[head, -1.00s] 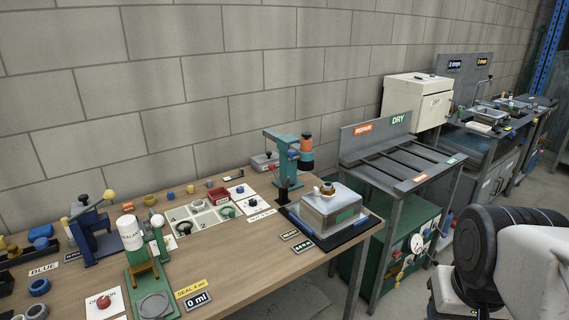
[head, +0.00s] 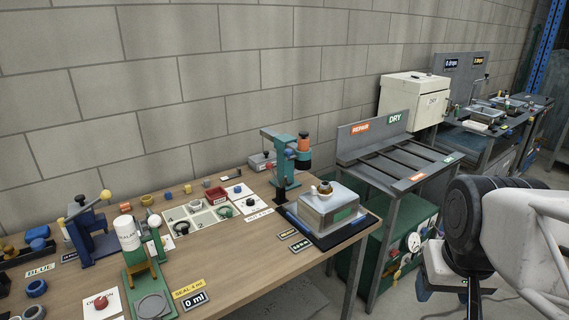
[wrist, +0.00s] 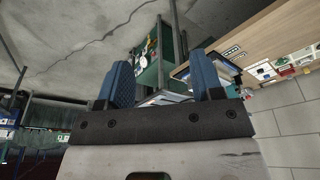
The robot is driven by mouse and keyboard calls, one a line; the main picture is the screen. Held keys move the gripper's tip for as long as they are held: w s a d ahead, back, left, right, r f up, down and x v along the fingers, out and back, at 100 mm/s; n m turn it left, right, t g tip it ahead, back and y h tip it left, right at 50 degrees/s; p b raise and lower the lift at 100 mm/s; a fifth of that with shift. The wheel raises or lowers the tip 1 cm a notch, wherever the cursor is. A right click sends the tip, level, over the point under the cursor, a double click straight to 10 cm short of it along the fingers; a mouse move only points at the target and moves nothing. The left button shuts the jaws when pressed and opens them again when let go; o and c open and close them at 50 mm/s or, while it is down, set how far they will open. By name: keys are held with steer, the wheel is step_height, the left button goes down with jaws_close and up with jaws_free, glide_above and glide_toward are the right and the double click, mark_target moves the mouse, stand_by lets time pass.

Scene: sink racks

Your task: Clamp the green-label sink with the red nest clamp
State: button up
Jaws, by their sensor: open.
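A grey metal sink (head: 327,205) with a green label on its front side sits on a dark blue-edged fixture (head: 361,226) at the right end of the wooden bench.
A teal press (head: 281,160) with an orange part stands behind the sink. A blue press (head: 88,225) and a green sealant stand (head: 150,275) are at the left. A grey rack (head: 400,160) with repair and dry signs stands right of the bench.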

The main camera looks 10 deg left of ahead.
steer(key=w+a+r+n, duration=0.1)
steer(key=w+a+r, duration=0.25)
steer(key=w, duration=0.65)
steer(key=w+a+r+n, duration=0.2)
steer(key=w+r, duration=0.2)
steer(key=w, duration=0.7)
steer(key=w+a+n, duration=0.1)
steer(key=w+a, duration=0.4)
steer(key=w, duration=0.5)
steer(key=w+a+n, duration=0.1)
steer(key=w+a, duration=0.3)
steer(key=w, duration=0.5)
steer(key=w+a+f+n, duration=0.1)
steer(key=w+a+f, duration=0.5)
steer(key=w+a, duration=0.4)
steer(key=w+a+f+n+h, duration=0.1)
steer(key=w+a+f+n, duration=0.1)
steer(key=w+a+f, duration=0.4)
steer(key=w+a+f+n, duration=0.2)
steer(key=w+a+f, duration=0.5)
steer(key=w+a, duration=0.8)
steer(key=shift+a+h, duration=0.3)
steer(key=shift+a, duration=0.25)
steer(key=shift+f, duration=0.1)
steer(key=shift+f, duration=0.15)
